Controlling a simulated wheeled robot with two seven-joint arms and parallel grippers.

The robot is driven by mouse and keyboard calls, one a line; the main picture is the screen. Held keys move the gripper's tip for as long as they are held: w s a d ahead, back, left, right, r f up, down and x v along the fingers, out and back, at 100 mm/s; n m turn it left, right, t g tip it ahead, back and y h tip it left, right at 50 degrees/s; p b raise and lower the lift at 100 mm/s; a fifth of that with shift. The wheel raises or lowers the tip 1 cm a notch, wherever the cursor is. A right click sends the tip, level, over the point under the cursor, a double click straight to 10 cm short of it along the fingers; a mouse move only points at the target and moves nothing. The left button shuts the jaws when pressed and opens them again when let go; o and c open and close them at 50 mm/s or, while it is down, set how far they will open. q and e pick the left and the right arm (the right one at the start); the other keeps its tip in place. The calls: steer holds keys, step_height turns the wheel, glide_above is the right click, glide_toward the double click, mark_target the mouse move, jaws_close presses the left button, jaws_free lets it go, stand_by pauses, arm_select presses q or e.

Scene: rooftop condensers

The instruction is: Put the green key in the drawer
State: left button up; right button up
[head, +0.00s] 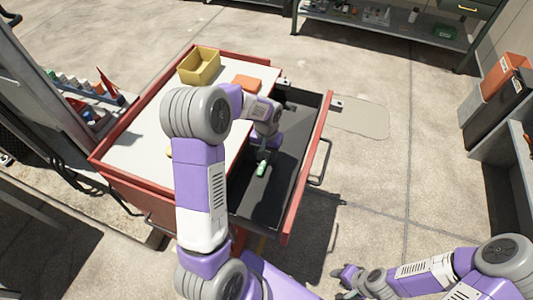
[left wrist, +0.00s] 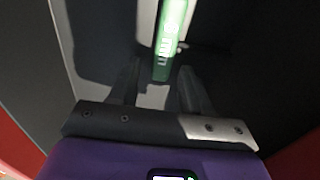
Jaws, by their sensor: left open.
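The green key (head: 262,169) shows inside the outline of the open dark drawer (head: 291,200) of the red cart. In the left wrist view the green key (left wrist: 171,40) is just beyond my fingertips, roughly in line with the gap between them. My left gripper (head: 264,152) reaches down into the drawer from above. Its two fingers (left wrist: 160,80) stand apart with a gap between them, so it is open. I cannot tell whether the key touches the drawer floor. My right gripper (head: 345,282) is low at the bottom right, away from the cart, small and unclear.
The cart top (head: 140,150) carries a yellow bin (head: 200,67) and an orange item (head: 246,83). A rack with small items stands at the left, a metal shelf at the back. An orange box (head: 504,80) is at the right. The concrete floor right of the drawer is clear.

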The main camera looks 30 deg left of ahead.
arm_select(q)
step_height(320, 180, up, 12)
steer(key=p, duration=0.3)
steer(key=shift+f, duration=0.15)
steer(key=shift+p, duration=0.3)
